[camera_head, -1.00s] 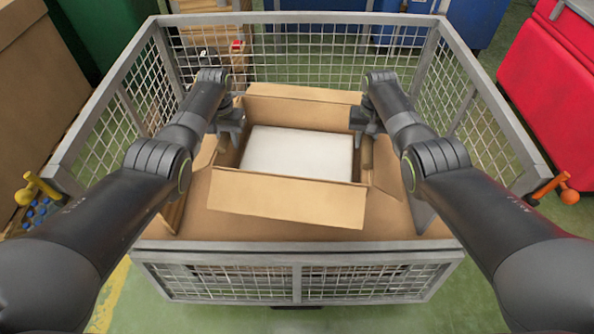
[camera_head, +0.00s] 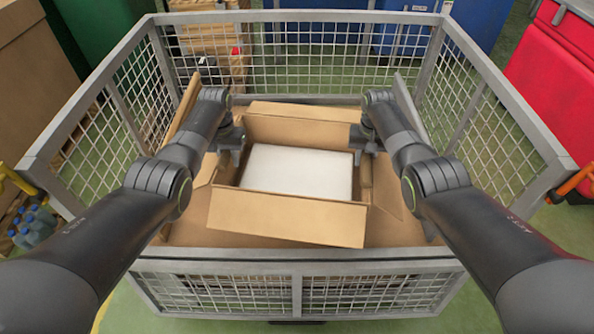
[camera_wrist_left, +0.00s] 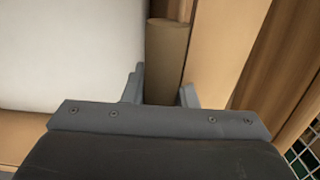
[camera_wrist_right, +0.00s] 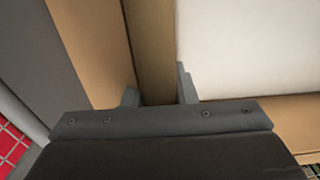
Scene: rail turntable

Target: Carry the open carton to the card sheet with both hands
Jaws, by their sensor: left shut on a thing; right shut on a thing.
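The open brown carton (camera_head: 287,216) is inside the mesh cage, its flaps spread, with a white block (camera_head: 297,170) in it. My left gripper (camera_head: 238,140) is shut on the carton's left side and my right gripper (camera_head: 358,140) on its right side. In the left wrist view a brown strip of the carton (camera_wrist_left: 167,58) lies between the fingers. The right wrist view shows a similar strip (camera_wrist_right: 152,50). Brown card (camera_head: 192,233) lies below the carton and looks like the card sheet. Whether the carton touches it I cannot tell.
The grey mesh cage (camera_head: 297,267) surrounds the carton on all sides. Blue bottles (camera_head: 35,222) are at the left, and a red container (camera_head: 555,80) stands outside right.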

